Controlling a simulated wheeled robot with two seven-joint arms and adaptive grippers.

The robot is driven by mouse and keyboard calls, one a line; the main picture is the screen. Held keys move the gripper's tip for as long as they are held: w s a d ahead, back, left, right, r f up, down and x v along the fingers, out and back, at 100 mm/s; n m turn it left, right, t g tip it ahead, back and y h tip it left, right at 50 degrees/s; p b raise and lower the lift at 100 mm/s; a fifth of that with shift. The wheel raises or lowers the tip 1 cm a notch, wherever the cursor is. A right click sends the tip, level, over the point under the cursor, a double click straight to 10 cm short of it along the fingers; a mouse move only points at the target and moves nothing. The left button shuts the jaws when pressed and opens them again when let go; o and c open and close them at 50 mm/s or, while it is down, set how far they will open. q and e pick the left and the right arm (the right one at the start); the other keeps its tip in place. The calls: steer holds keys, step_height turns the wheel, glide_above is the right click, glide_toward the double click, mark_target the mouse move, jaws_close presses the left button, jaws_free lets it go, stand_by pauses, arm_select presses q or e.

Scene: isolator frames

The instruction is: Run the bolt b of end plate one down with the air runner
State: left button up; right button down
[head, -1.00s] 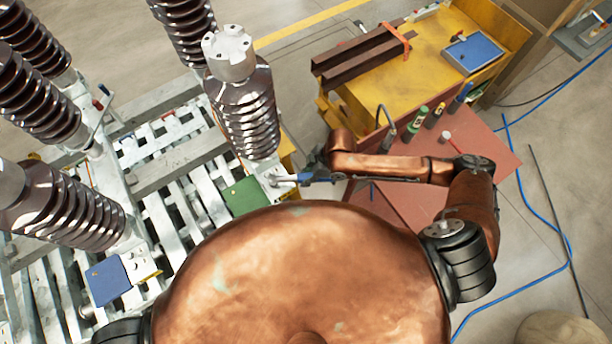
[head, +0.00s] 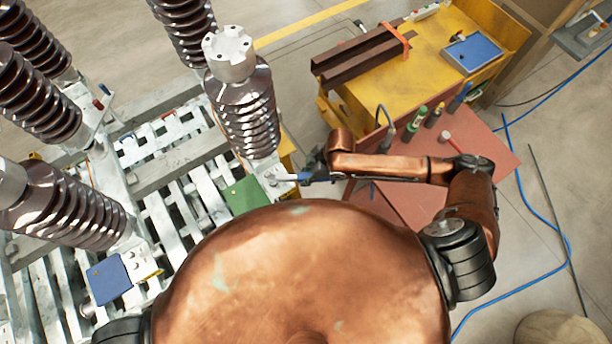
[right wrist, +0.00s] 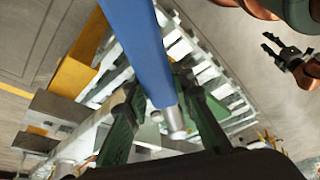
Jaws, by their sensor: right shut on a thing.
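My right gripper (head: 308,178) is shut on the air runner, beside the foot of the nearest right-hand insulator (head: 243,112). In the right wrist view, the runner's blue body (right wrist: 143,45) passes between the dark green fingers and ends in a silver nose (right wrist: 174,122). The white end fitting (head: 277,180) under that insulator lies just left of the runner. Bolt b cannot be singled out, and I cannot tell whether the nose touches a bolt. My left gripper (right wrist: 280,48) shows at the upper right of the right wrist view, its fingers apart and empty.
A green plate (head: 245,195) and a blue plate (head: 108,279) lie on the slatted metal frame (head: 180,205). Several ribbed insulators stand on the left. A red-topped table (head: 470,150) with markers and a yellow bench (head: 430,60) stand right. A blue hose (head: 545,200) crosses the floor.

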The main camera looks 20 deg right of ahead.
steer(key=shift+w+f+p, duration=0.1)
steer(key=shift+p, duration=0.65)
stand_by(1.7)
step_height(320, 180, up, 7)
steer(key=p, duration=0.7)
steer(key=shift+p, duration=0.35)
